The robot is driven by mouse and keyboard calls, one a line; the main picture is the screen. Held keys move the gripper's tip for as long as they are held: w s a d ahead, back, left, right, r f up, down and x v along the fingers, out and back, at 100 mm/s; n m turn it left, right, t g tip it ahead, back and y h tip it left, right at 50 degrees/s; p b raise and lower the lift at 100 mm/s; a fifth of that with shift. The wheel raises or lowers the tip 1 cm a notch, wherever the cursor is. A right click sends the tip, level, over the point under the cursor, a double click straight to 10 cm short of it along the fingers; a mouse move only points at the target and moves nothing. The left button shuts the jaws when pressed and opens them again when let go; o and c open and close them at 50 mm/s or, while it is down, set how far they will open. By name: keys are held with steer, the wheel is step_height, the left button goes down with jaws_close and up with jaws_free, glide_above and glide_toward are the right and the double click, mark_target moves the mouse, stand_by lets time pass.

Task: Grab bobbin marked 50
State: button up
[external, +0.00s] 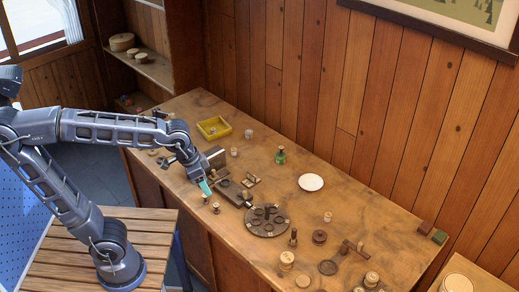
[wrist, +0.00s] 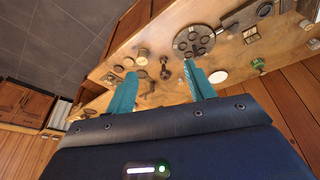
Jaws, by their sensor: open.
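No number can be read on any bobbin, so I cannot tell which one is marked 50. Two small turned pieces (external: 216,208) stand near the table's front edge, just below my gripper (external: 205,187) in the external view. My gripper has teal fingers, points down over the front part of the table and is apart from these pieces. In the wrist view the fingers (wrist: 160,69) are spread with nothing held between them. A pale spool (wrist: 142,53) shows beyond the fingers there. Other turned pieces, such as a pale spool (external: 287,260), stand at the near right.
A dark round holder (external: 267,231) with several wells sits right of my gripper. Dark blocks and a small rack (external: 250,181) lie close by. A yellow tray (external: 203,135), a green-topped piece (external: 281,157) and a white plate (external: 311,182) are farther back. The back right tabletop is mostly clear.

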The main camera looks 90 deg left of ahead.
steer(key=w+a+f+n+g, duration=0.1)
steer(key=w+a+n, duration=0.1)
steer(key=w+a, duration=0.45)
steer(key=w+a+n, duration=0.2)
steer(key=w+a, duration=0.1)
steer(key=a, duration=0.6)
steer(key=n+g, duration=0.3)
steer(key=n, duration=0.6)
glide_above(234, 149)
step_height(234, 149, down, 25)
steer(key=shift+h, duration=0.3)
step_height(234, 149, down, 6)
steer(key=shift+w+d+r, duration=0.1)
steer(key=shift+w+r, duration=0.05)
steer(key=shift+s+f, duration=0.2)
steer(key=shift+f, duration=2.4)
steer(key=shift+c, duration=0.4)
